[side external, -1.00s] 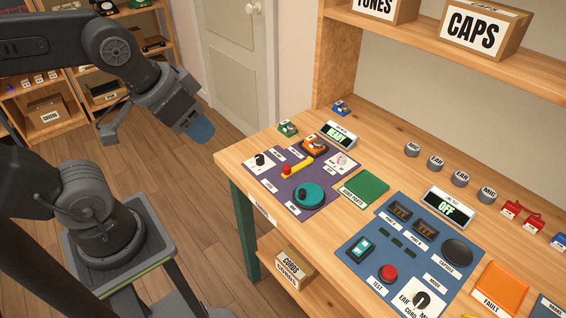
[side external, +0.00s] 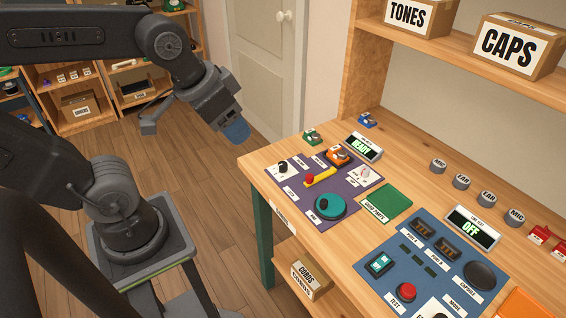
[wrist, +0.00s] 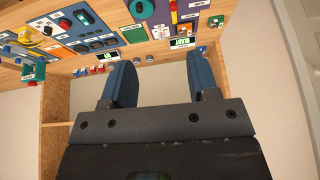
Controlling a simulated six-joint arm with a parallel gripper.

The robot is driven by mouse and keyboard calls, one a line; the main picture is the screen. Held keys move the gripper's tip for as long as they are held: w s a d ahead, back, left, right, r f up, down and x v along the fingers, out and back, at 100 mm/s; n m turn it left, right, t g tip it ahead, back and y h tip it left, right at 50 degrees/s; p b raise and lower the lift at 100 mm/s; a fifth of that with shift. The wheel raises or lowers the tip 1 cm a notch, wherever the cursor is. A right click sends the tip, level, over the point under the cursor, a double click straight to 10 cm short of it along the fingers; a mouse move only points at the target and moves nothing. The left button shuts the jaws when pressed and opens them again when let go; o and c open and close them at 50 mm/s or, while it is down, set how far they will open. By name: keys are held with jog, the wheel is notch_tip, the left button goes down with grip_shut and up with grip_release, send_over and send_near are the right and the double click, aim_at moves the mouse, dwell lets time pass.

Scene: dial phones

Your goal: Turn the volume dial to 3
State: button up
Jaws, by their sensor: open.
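A purple panel (side external: 333,187) lies at the bench's left end. It carries a black knob (side external: 283,168) on a white plate, a pale knob (side external: 363,172) on a white plate, and a teal dial (side external: 316,205) with a dark centre. The small labels are too blurred to tell which is the volume dial or its setting. The teal dial also shows at the top of the wrist view (wrist: 141,8). My gripper (side external: 236,131) is left of the bench, in the air, apart from the panel. In the wrist view its two blue fingers are spread and empty (wrist: 162,82).
A yellow lever with a red knob (side external: 319,178) and an orange phone (side external: 338,154) stand on the purple panel. A READY display (side external: 363,146) is behind it. A green pad (side external: 386,203) and a blue panel (side external: 443,260) lie to the right. A shelf with boxes (side external: 519,45) hangs above.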

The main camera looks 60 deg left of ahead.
jog(key=w+a+f+m+g, duration=0.1)
jog(key=w+a+f, duration=0.1)
jog(key=w, duration=0.3)
jog(key=w+a+f+g, duration=0.1)
jog(key=w+a+g, duration=0.15)
jog(key=w, duration=0.25)
jog(key=m+g, duration=0.1)
jog(key=g, duration=0.1)
send_near(283, 164)
notch_tip(283, 164, down, 9)
jog(key=shift+s+f, duration=0.1)
jog(key=shift+s, duration=0.1)
jog(key=shift+c, duration=0.3)
jog(key=c, duration=0.9)
jog(key=shift+o, duration=0.2)
